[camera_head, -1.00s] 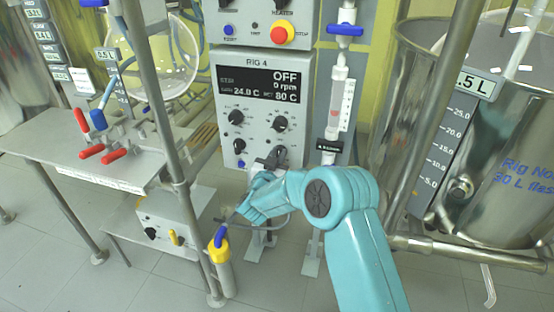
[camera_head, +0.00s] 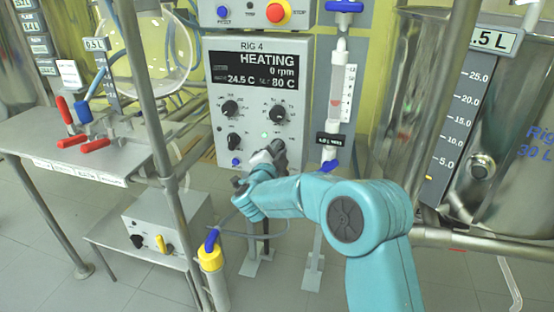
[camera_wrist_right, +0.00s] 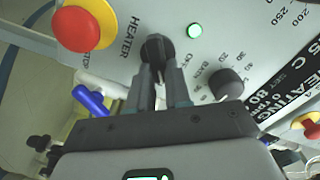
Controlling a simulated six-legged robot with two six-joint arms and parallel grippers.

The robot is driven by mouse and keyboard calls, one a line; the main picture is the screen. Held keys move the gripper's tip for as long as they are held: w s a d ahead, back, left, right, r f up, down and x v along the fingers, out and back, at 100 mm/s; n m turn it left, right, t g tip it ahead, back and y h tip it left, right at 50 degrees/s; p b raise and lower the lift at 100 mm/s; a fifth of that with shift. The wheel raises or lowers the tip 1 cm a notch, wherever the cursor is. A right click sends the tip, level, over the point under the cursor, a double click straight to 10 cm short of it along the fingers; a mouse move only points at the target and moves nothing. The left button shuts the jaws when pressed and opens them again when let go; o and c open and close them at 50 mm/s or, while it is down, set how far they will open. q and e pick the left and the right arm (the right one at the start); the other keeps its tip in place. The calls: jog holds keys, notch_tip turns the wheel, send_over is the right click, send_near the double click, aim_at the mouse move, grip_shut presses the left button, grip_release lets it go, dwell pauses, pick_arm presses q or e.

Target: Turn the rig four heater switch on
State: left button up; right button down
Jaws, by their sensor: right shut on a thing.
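The rig four panel (camera_head: 261,50) stands in the middle of the head view. Its display (camera_head: 257,74) reads HEATING, 0 rpm, 24.5 C and SET 80 C. A small green light (camera_head: 264,135) is lit on the panel and shows bright in the wrist view (camera_wrist_right: 194,30). The heater switch (camera_wrist_right: 154,46) is a black knob beside the word HEATER. My right gripper (camera_wrist_right: 161,76) is shut on this knob, with a finger on each side. In the head view my right gripper (camera_head: 277,150) covers the panel's lower right part. My left gripper is out of view.
A red and yellow stop button (camera_wrist_right: 85,24) sits close to the knob. A flow tube (camera_head: 337,98) with a blue valve handle (camera_head: 329,167) stands right of the panel. A steel vessel (camera_head: 500,150) is at right, a metal bench (camera_head: 75,143) at left.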

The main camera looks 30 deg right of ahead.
jog(key=shift+f+m+b, duration=0.2)
jog(key=shift+m+b, duration=0.3)
jog(key=shift+m, duration=0.1)
jog(key=c, duration=1.1)
grip_release()
jog(key=shift+r, duration=0.1)
jog(key=shift+o, duration=0.2)
jog(key=p+v, duration=0.2)
jog(key=v, duration=1.4)
jog(key=shift+s, duration=0.2)
jog(key=shift+a, duration=0.1)
